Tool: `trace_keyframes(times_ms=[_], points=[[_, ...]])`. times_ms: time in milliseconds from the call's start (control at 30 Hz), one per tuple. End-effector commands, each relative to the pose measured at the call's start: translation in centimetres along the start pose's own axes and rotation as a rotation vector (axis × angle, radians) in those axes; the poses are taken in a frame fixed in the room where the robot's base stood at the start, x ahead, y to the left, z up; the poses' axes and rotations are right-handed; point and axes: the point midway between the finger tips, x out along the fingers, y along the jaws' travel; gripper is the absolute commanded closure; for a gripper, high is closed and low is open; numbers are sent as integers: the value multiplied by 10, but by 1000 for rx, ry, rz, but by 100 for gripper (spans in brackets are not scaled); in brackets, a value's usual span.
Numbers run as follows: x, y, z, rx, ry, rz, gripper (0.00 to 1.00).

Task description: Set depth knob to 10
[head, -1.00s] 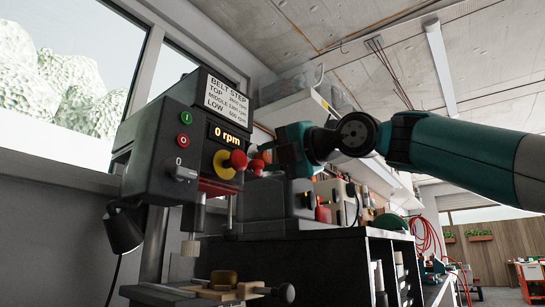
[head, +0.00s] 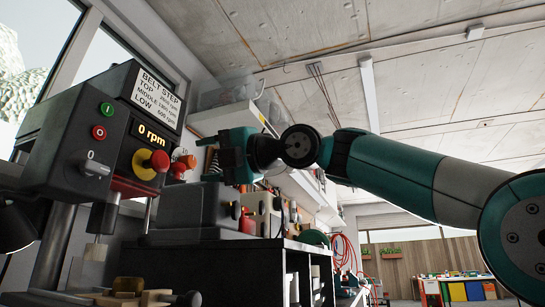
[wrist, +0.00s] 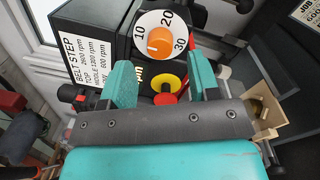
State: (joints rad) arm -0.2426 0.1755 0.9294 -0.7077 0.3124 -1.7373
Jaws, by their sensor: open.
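The depth knob (wrist: 158,42) is an orange knob on a white round dial marked 10, 20 and 30, on the side of the drill press. In the head view the depth knob (head: 180,168) shows edge-on at the right of the press, left of my gripper (head: 222,158). In the wrist view my gripper (wrist: 162,80) is open, its two teal fingers apart and empty. The dial shows beyond the fingertips, roughly centred between them. Nothing touches the knob that I can see. I cannot clearly read where its pointer stands.
The drill press (head: 65,135) has a yellow-and-red stop button (head: 152,163), green and red buttons, and a display reading 0 rpm (head: 152,135). A grey machine (head: 195,210) stands on a black cabinet below my gripper. A wooden vise piece (wrist: 268,118) shows right in the wrist view.

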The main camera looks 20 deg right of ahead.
Motion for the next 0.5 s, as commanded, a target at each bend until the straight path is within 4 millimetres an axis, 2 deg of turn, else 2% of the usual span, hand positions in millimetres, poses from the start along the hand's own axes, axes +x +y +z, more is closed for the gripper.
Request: trace_keyframes(times_ms=[33,300,500], points=[[-14,-2,0,-2,-6,0,44],[-85,-2,1,-2,-8,-4,44],[-122,-1,1,-1,-4,-3,44]])
